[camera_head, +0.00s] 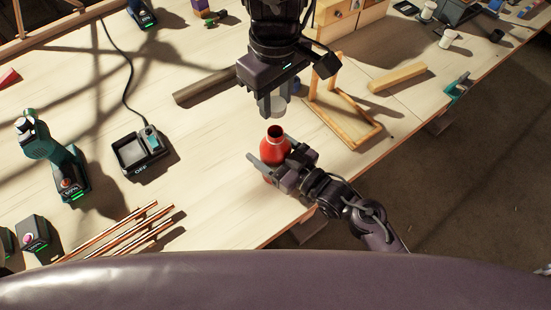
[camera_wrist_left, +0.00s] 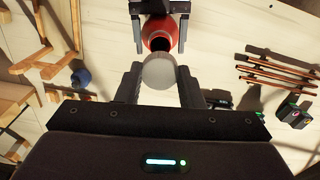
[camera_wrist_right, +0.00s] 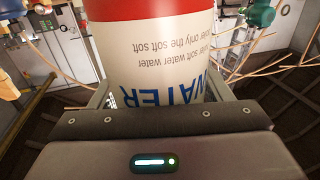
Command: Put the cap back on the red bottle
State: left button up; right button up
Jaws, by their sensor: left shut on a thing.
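The red bottle (camera_head: 273,148) stands upright near the table's front edge, its dark mouth open at the top. In the right wrist view its white, lettered body (camera_wrist_right: 160,60) fills the space between the fingers. My right gripper (camera_head: 277,170) is low on the bottle, with a finger against either side. My left gripper (camera_head: 272,104) points down above the bottle and is shut on the pale grey cap (camera_head: 279,106). In the left wrist view the round cap (camera_wrist_left: 159,71) sits between the fingertips, beside the bottle's mouth (camera_wrist_left: 160,44). The cap is apart from the bottle.
A wooden frame (camera_head: 345,128) stands just right of the bottle, and a dark bar (camera_head: 205,87) lies behind left. A charger (camera_head: 139,151), a green drill (camera_head: 52,155) and several copper rods (camera_head: 125,230) lie to the left. The table between charger and bottle is clear.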

jog(key=c, duration=1)
pick_arm(q)
send_over(276, 126)
jog(key=s, duration=0.1)
jog(key=shift+s+f, duration=0.15)
jog(key=shift+f, duration=2.4)
pick_arm(e)
jog(key=shift+c, duration=0.2)
pick_arm(q)
jog(key=shift+f, duration=0.85)
jog(key=shift+f, duration=0.6)
pick_arm(e)
grip_shut()
pick_arm(q)
jog(key=m, duration=0.9)
jog(key=shift+s+m, duration=0.1)
jog(key=shift+m, duration=0.3)
